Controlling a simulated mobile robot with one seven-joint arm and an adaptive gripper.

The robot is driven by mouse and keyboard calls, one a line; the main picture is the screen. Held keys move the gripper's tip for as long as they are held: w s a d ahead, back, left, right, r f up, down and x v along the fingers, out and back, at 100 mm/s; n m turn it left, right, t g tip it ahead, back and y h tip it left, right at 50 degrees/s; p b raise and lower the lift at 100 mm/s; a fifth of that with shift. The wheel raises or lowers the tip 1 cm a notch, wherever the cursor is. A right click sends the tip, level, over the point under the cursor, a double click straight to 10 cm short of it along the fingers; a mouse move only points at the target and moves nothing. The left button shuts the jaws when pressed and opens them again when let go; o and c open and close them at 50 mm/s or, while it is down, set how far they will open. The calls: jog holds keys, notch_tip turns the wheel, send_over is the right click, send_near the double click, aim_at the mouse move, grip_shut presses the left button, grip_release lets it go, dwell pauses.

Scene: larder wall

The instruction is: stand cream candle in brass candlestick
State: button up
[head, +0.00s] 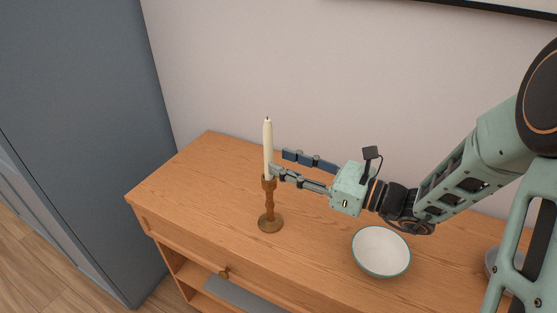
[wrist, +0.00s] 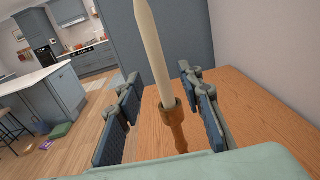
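The cream candle (head: 267,148) stands upright on the dresser, its lower end in the cup of the brass candlestick (head: 269,205). In the wrist view the candle (wrist: 153,50) enters the cup of the candlestick (wrist: 172,113), and the two line up. My gripper (head: 279,163) is open, just right of the candle at the height of its lower part. In the wrist view the two fingers stand wide apart, with the candle showing between their tips and no finger visibly touching it. The candle's bottom end is hidden inside the cup.
A white bowl with a green rim (head: 381,251) stands on the wooden dresser (head: 185,180) below my gripper. Another bowl (head: 491,262) is partly hidden at the right. A tall grey cabinet (head: 75,120) stands left. The dresser top left of the candlestick is clear.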

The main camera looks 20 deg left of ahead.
jog(key=s+d, duration=0.1)
jog(key=d, duration=0.8)
jog(key=shift+s+d, duration=0.15)
